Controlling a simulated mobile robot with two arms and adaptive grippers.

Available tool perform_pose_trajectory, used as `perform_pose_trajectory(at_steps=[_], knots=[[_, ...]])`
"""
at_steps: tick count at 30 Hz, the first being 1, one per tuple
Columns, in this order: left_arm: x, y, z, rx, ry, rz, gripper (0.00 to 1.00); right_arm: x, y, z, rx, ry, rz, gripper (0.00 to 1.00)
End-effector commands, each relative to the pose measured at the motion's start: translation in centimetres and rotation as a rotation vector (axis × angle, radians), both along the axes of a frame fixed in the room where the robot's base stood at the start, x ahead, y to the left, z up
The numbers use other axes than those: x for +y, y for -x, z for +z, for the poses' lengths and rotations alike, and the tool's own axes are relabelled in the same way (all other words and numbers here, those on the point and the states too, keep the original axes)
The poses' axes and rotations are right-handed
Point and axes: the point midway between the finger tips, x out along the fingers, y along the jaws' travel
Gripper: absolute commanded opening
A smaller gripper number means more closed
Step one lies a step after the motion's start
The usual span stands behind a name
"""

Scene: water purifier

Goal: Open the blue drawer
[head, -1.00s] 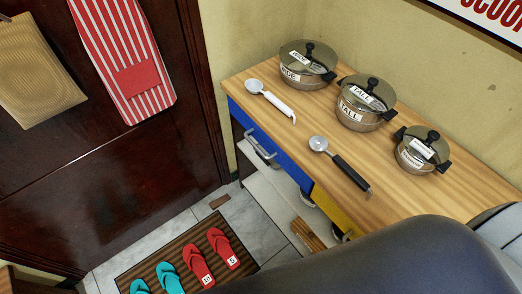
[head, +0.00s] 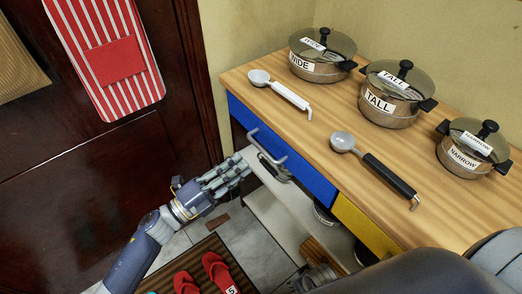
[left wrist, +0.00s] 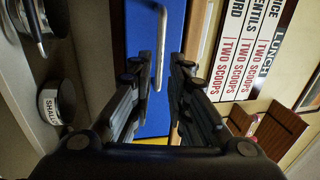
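The blue drawer (head: 305,172) is under the wooden tabletop and its front looks flush with the cabinet. Its grey bar handle (head: 268,155) is on the left part of the front. My left gripper (head: 240,167) is just left of the handle, apart from it. In the left wrist view my left gripper (left wrist: 162,75) is open and empty, with the blue front (left wrist: 165,25) and the pale handle (left wrist: 161,45) beyond and between its fingers. My right gripper (head: 317,277) is low in the head view, partly hidden by my arm; its fingers are unclear.
Three labelled pots stand on the table: wide (head: 322,70), tall (head: 385,104) and narrow (head: 462,158). Two scoops, white-handled (head: 290,95) and black-handled (head: 385,178), lie in front. A yellow drawer (head: 365,228) adjoins the blue one. Red slippers (head: 215,268) lie on a mat.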

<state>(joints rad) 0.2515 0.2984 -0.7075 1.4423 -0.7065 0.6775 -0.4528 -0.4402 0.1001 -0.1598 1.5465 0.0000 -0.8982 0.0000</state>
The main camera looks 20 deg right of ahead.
Motion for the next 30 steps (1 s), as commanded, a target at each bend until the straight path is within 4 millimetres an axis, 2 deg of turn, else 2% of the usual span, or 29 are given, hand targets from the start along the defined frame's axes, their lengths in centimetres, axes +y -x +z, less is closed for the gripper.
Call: perform_pose_trajectory(at_steps=[1,6,12,18,25,27,30], knots=[[-1.1,-0.4,0.4,-0.003,0.003,-0.002,0.16,0.0,0.0,0.0,0.000,0.000,0.000,0.40],[-4.1,-1.5,1.0,0.001,0.004,0.001,0.16,0.0,-0.1,0.0,-0.001,0.000,0.000,0.40],[-6.6,-2.5,1.4,0.003,0.002,0.002,0.16,0.0,-0.3,0.3,-0.005,-0.001,0.000,0.40],[-7.5,-2.8,1.6,0.004,0.002,0.003,0.16,0.0,-0.4,0.4,-0.004,0.000,0.000,0.40],[-7.5,-2.8,1.6,0.004,0.002,0.003,0.16,0.0,-0.3,0.4,-0.004,0.000,-0.001,0.40],[-7.5,-2.8,1.6,0.004,0.002,0.003,0.01,0.0,-0.3,0.4,-0.004,0.000,-0.001,0.40],[-7.5,-2.8,1.6,0.004,0.002,0.003,0.00,0.0,-0.3,0.4,-0.004,0.000,-0.001,0.40]])
